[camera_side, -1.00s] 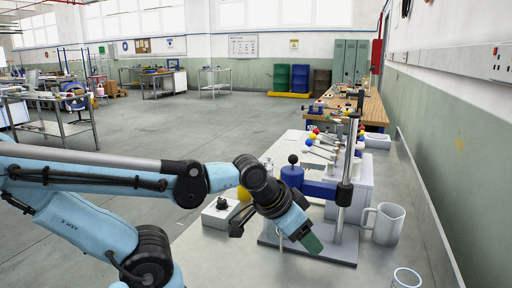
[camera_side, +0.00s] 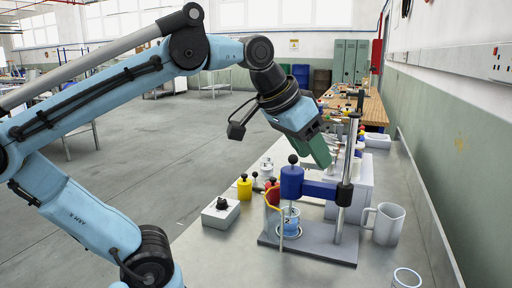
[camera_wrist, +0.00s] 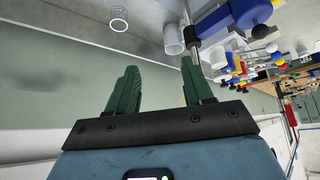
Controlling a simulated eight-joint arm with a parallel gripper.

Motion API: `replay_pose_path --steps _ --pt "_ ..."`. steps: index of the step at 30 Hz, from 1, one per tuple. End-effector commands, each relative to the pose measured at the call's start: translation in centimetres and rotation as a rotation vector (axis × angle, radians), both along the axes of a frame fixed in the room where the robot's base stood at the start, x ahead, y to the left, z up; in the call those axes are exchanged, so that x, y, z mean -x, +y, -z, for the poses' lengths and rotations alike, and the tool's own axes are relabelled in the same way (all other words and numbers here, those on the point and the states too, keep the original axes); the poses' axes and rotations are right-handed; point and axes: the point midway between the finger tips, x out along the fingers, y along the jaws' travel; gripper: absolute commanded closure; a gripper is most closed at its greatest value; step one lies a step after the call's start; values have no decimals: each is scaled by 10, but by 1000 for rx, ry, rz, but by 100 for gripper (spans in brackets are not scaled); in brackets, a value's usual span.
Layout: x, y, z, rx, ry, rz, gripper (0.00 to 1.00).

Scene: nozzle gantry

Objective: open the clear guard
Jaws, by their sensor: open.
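The gantry has a steel post (camera_side: 346,188) on a grey base plate (camera_side: 315,247) and a blue head (camera_side: 292,182) with a black knob on top. Under the head stands a blue cup (camera_side: 289,221) marked 2. A thin yellow-edged piece (camera_side: 280,208), which looks like the clear guard's frame, stands beside the cup; its see-through part is hard to make out. My gripper (camera_side: 322,157) is above and just behind the head in the side view, apart from the guard. In the wrist view my gripper (camera_wrist: 160,68) has its green fingers spread and empty; the blue head (camera_wrist: 222,20) is at upper right.
A grey box with a black knob (camera_side: 221,211) and a yellow pot (camera_side: 244,188) stand to the left. A wall runs along the right.

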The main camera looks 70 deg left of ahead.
Motion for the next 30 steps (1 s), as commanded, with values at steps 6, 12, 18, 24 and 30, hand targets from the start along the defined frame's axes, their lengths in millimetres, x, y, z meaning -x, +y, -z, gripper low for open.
replay_pose_path --steps 6,12,18,24,30 --pt "-25 36 -16 60 88 -157 49" --pt "-50 86 -26 141 188 -336 49" --pt "-70 148 -25 242 287 -525 49" --pt "-76 203 -15 334 362 -674 49" --pt "-75 239 -5 396 407 -766 49"
